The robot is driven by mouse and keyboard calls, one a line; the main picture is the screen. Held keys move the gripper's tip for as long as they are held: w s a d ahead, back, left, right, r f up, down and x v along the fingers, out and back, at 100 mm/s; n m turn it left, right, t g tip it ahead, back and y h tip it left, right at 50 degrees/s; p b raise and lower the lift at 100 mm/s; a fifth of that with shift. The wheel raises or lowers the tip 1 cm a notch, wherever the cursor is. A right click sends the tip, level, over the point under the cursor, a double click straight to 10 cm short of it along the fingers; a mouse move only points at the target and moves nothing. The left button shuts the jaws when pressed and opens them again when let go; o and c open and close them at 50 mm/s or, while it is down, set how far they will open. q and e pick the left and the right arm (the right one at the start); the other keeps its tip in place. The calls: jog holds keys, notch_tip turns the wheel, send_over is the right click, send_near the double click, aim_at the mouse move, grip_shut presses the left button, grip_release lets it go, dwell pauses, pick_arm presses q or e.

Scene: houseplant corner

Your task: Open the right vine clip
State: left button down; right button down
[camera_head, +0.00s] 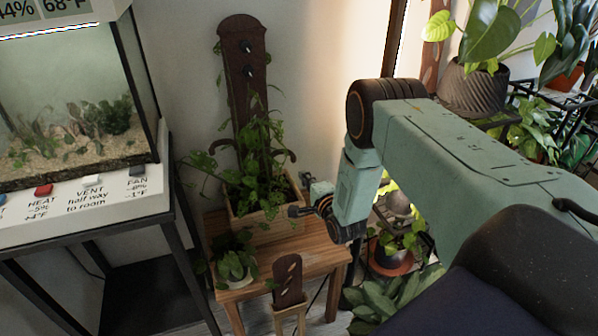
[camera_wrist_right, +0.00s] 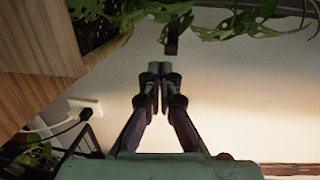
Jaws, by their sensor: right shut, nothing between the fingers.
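A tall dark brown plank (camera_head: 243,85) stands upright in a wooden planter box (camera_head: 264,214) with a leafy vine (camera_head: 258,150). A curved brown piece, seemingly the right vine clip (camera_head: 279,148), sticks out from the plank's right side; a similar one, seemingly the left clip (camera_head: 220,146), is on its left. Leaves partly cover both, and I cannot tell whether they are open. My right gripper (camera_head: 298,211) is at the box's right side, below the right clip. In the wrist view its fingertips (camera_wrist_right: 160,68) are together and empty, just short of a dark brown piece (camera_wrist_right: 173,37) among leaves.
The box stands on a wooden stool (camera_head: 313,257) with a small potted plant (camera_head: 235,264). A glass terrarium (camera_head: 70,110) on a black-framed stand is at left. Potted plants crowd the right, partly behind my arm. A small brown slotted board (camera_head: 288,279) stands in front.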

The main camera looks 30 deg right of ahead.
jog(key=shift+w+d+r+b, duration=0.1)
jog(key=shift+w+d+b, duration=0.05)
jog(key=shift+w, duration=0.6)
jog(key=shift+w+d+r+b, duration=0.1)
jog(key=shift+w+b, duration=0.1)
jog(key=shift+w, duration=0.6)
jog(key=shift+w+d+r+b, duration=0.1)
jog(key=shift+w+d+b, duration=0.05)
jog(key=shift+w, duration=0.6)
jog(key=w+d+b, duration=0.1)
jog(key=b, duration=0.1)
jog(key=w+d+b, duration=0.1)
jog(key=d+b, duration=0.1)
jog(key=shift+w, duration=0.25)
jog(key=shift+s+f, duration=0.1)
jog(key=shift+f, duration=0.05)
